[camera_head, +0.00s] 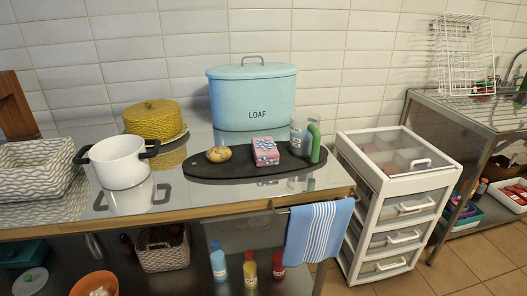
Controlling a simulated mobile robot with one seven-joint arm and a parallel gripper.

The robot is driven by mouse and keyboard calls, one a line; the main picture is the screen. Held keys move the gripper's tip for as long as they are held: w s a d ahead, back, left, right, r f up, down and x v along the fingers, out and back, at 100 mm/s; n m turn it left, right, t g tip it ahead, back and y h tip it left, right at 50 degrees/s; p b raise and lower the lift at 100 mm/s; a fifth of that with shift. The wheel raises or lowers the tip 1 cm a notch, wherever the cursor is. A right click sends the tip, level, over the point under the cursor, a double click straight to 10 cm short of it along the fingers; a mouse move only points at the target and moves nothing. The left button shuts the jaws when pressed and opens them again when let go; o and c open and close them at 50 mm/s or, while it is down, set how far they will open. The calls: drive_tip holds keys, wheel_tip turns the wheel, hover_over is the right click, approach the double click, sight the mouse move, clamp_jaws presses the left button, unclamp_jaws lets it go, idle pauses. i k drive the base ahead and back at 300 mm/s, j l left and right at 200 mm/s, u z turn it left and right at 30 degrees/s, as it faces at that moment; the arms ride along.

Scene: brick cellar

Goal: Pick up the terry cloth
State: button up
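A blue cloth with white stripes (318,232) hangs over a rail at the front right edge of the metal-topped table (230,203). It hangs down in front of the table, near the white drawer unit. It is the only plain cloth I can make out; whether it is terry I cannot tell. A pink block with a pale blue and white pattern (265,151) lies on the dark oval board (222,170); what it is made of is unclear. My gripper is not in view.
The board also holds a yellowish-brown roundish item (218,154), a glass jar (300,138) and a green bottle (314,143). A blue LOAF bin (252,97) stands behind. A white pot (118,162) is at left. A white drawer unit (395,208) stands close right of the cloth.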

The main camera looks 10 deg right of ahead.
sight(266, 153)
drive_tip(key=i+l+u, duration=0.15)
drive_tip(key=l+u, duration=0.15)
drive_tip(key=l, duration=1.4)
drive_tip(key=l+u, duration=0.3)
drive_tip(key=l, duration=1.4)
drive_tip(key=i+j, duration=0.1)
drive_tip(key=i, duration=0.4)
drive_tip(key=i+j, duration=0.1)
drive_tip(key=i, duration=0.35)
drive_tip(key=j+u, duration=0.05)
